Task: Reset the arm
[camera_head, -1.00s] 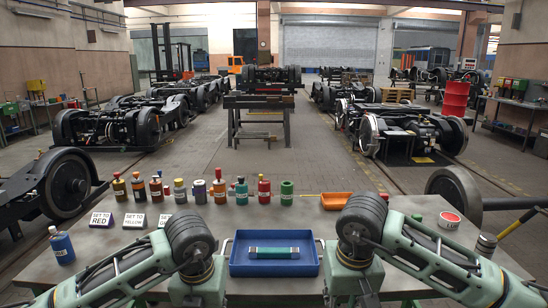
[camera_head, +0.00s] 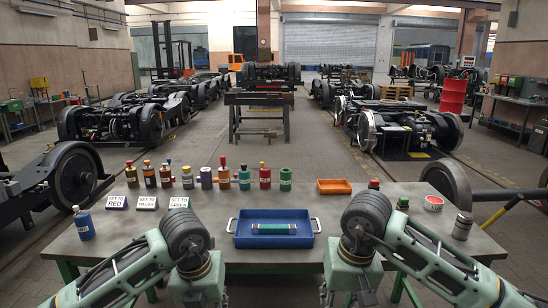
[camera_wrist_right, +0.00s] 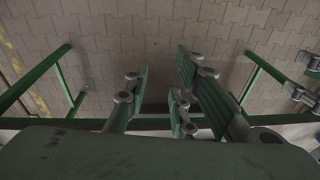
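My left arm (camera_head: 183,232) and right arm (camera_head: 366,225) show in the head view, both bent down at the wrist in front of the table (camera_head: 330,208). Their fingers are below the frame there. In the right wrist view my right gripper (camera_wrist_right: 163,62) points down at the paved floor. Its fingers are apart with nothing between them. Metal joints at that view's right edge may belong to my left gripper (camera_wrist_right: 303,92), too cut off to judge.
On the table, a blue tray (camera_head: 242,241) holds a green-and-blue cylindrical part (camera_head: 274,228). Several bottles stand behind three label signs (camera_head: 147,202). An orange bin (camera_head: 334,187), a red-and-white tin (camera_head: 433,203) and a flask (camera_head: 462,226) stand right. A wheelset (camera_head: 448,182) is close on the right.

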